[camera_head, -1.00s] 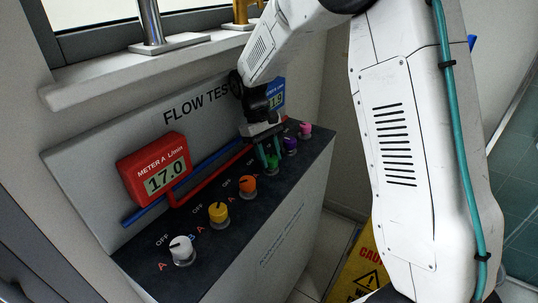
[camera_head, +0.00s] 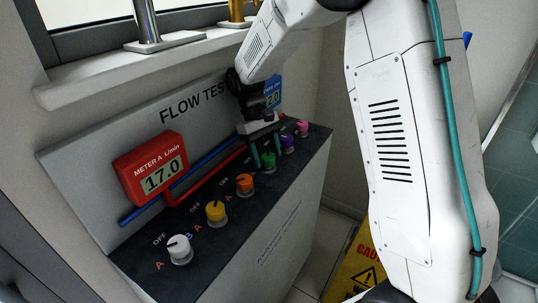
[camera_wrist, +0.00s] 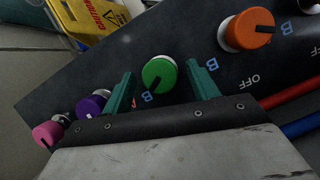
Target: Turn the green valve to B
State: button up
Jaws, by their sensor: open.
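The green valve (camera_head: 268,161) is a round knob on the dark top of the flow test bench, between the orange and purple knobs. In the wrist view my gripper (camera_wrist: 161,87) is open, with one teal finger on each side of the knob and a visible gap to each.
The orange (camera_head: 245,184), yellow (camera_head: 216,211), white (camera_head: 180,248), purple (camera_head: 288,143) and pink (camera_head: 302,128) knobs share the row. Red meter A (camera_head: 150,168) reads 17.0; the partly hidden blue meter (camera_head: 272,95) seems to read 2.0. A yellow caution sign (camera_head: 361,262) stands on the floor.

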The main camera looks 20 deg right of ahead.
aim_at(270, 158)
notch_tip(270, 158, up, 3)
jog(key=shift+r, duration=0.2)
jog(key=s+r, duration=0.1)
jog(key=s, duration=1.5)
jog(key=shift+r, duration=0.25)
